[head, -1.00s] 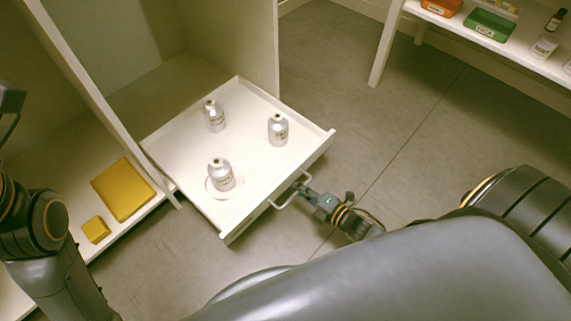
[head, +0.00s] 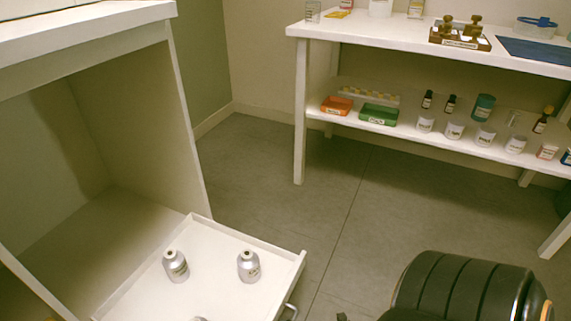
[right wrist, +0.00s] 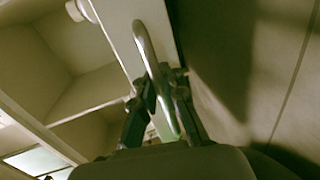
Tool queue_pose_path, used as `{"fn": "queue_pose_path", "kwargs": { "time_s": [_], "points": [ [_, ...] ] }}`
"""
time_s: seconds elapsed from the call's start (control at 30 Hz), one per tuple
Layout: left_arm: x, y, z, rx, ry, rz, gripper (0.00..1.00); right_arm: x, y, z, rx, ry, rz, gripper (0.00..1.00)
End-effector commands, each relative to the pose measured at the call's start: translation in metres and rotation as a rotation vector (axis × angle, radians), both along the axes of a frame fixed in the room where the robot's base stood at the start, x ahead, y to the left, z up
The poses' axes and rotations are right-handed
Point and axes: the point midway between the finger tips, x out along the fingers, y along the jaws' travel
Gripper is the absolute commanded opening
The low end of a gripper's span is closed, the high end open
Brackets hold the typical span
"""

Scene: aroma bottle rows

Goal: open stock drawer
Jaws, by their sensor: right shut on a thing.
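The white stock drawer (head: 217,278) is pulled out of the cabinet, with its near part below the frame in the head view. Two silver bottles (head: 176,266) (head: 248,266) stand upright in it, and the top of a third (head: 200,319) just shows at the bottom edge. In the right wrist view, my right gripper (right wrist: 166,76) is shut on the handle (right wrist: 143,42), below the drawer front (right wrist: 121,25). My left gripper is out of view.
The cabinet (head: 122,137) stands on the left. At the back right, a white table (head: 390,37) holds a wooden rack and a blue mat. Its lower shelf (head: 395,133) carries orange and green trays and several jars. Grey floor (head: 260,185) lies clear between.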

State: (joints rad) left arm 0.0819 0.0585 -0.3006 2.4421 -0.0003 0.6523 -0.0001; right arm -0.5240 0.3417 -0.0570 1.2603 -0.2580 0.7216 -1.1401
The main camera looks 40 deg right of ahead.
Motion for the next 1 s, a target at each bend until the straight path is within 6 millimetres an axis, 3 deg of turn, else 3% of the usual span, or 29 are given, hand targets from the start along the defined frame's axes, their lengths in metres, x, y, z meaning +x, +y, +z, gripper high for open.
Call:
{"fn": "queue_pose_path", "kwargs": {
  "time_s": [0.13,0.2,0.27,0.67,1.0],
  "points": [
    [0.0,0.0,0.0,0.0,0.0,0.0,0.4,0.001,0.001,0.001,0.002,-0.004,0.002,0.0],
    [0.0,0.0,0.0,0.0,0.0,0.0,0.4,0.001,0.001,0.001,0.002,-0.004,0.002,0.2],
    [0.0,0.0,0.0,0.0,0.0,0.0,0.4,0.001,0.001,0.001,0.001,-0.003,0.001,0.32],
    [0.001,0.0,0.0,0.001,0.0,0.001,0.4,-0.006,-0.002,0.001,0.001,0.0,0.0,0.32],
    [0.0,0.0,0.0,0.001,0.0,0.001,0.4,-0.066,-0.024,0.014,0.0,0.003,0.0,0.32]
  ]
}}
